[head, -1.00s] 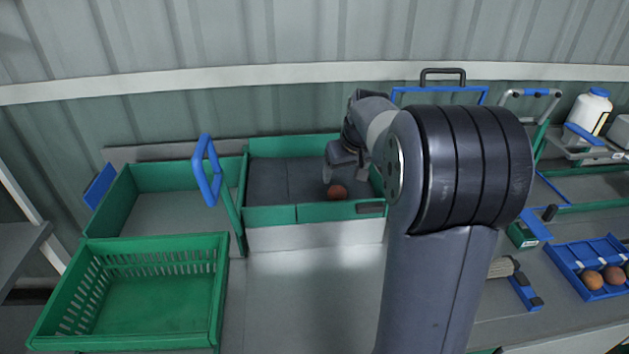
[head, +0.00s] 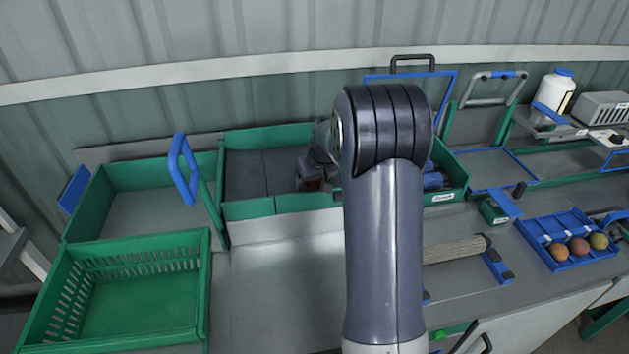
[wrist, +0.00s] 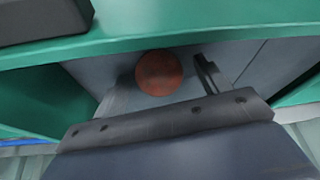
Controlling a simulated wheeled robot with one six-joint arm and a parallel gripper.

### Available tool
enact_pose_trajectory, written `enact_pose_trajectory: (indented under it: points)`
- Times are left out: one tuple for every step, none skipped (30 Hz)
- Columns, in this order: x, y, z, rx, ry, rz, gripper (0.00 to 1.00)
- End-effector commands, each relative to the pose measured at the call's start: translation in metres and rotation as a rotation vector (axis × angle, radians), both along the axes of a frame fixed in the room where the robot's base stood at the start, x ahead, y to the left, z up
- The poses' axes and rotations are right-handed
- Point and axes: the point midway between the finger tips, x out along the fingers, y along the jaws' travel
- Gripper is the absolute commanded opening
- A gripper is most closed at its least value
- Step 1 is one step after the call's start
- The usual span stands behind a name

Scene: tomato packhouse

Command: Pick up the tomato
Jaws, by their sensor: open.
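The tomato (wrist: 158,72) is round and dull red. It lies on the dark floor of a green-walled bin (head: 247,208). In the wrist view it shows between the two spread fingers of my gripper (wrist: 156,84), with a gap visible to the right finger. In the head view only a reddish trace of the tomato shows, mostly hidden by my gripper (head: 312,180), which is down inside the bin. I cannot tell whether a finger touches the tomato.
The bin's green wall (wrist: 200,28) runs close by the tomato. An empty green crate (head: 135,338) and a grey-floored bay (head: 150,212) lie to the left. A blue tray (head: 545,238) with 3 round fruits and a roller (head: 455,250) are at right.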

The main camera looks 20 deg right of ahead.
Motion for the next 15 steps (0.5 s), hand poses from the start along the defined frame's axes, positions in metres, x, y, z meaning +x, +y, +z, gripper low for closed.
enact_pose_trajectory:
  points:
    - [0.0005,0.0001,-0.0008,0.000,0.000,0.000,0.71]
    - [0.0006,0.0001,-0.0009,0.000,-0.001,0.000,0.71]
    - [0.0006,0.0001,-0.0010,0.000,-0.001,0.000,0.71]
    - [0.0006,0.0001,-0.0009,0.000,-0.001,0.000,0.71]
    - [0.0006,0.0001,-0.0009,0.000,-0.001,0.000,0.71]
    - [0.0006,0.0001,-0.0009,0.000,-0.001,0.000,0.71]
    - [0.0006,0.0001,-0.0009,0.000,-0.001,0.000,0.70]
    - [0.0005,0.0001,-0.0009,0.000,-0.001,0.000,0.68]
    - [0.0005,0.0001,-0.0009,0.000,-0.001,0.000,0.65]
    - [0.0005,0.0001,-0.0009,0.000,-0.001,0.000,0.62]
    - [0.0005,0.0001,-0.0009,0.000,0.000,0.000,0.60]
    - [0.0004,0.0001,-0.0008,0.000,0.000,0.000,0.57]
    - [0.0004,0.0001,-0.0008,0.000,0.000,0.000,0.54]
    - [0.0004,0.0001,-0.0008,0.000,0.000,0.000,0.52]
    - [0.0004,0.0001,-0.0008,0.000,0.000,0.000,0.48]
